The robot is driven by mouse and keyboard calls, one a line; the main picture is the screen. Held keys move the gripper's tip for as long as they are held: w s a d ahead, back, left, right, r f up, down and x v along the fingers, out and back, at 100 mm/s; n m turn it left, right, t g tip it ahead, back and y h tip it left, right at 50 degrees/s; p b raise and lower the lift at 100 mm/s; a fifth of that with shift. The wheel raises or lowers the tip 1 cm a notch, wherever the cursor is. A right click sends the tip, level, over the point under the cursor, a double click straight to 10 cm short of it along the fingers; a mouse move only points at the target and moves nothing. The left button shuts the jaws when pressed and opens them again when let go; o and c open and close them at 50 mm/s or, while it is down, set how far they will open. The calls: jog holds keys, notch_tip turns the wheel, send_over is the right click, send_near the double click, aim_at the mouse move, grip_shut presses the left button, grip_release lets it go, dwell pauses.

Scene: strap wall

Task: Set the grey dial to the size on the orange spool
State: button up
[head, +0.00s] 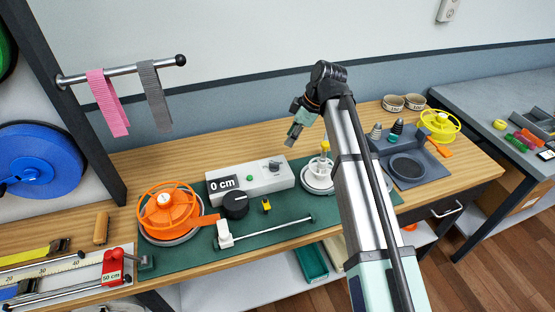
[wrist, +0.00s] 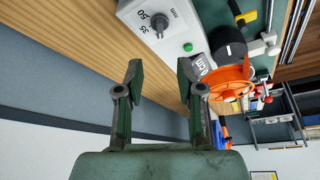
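The grey dial (head: 275,165) is on top of a light grey box (head: 258,185) with a "0 cm" display (head: 223,184). In the wrist view the dial (wrist: 159,23) sits at the top, with the marks 35 and 50 readable beside it. The orange spool (head: 180,214) stands on a round base at the left of the green mat; any size on it is too small to read. It also shows in the wrist view (wrist: 232,80). My gripper (head: 291,139) is open and empty, above and behind the box, apart from the dial; its two fingers (wrist: 160,78) show spread.
A green button (head: 249,178) is on the box. A black roller (head: 235,204), a yellow tape tool (head: 266,205) and a rod (head: 270,229) lie in front. Straps (head: 155,95) hang on a wall rod.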

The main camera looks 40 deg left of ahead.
aim_at(275, 163)
jog(key=p+x, duration=0.3)
jog(key=x, duration=1)
jog(key=shift+r, duration=0.1)
grip_shut()
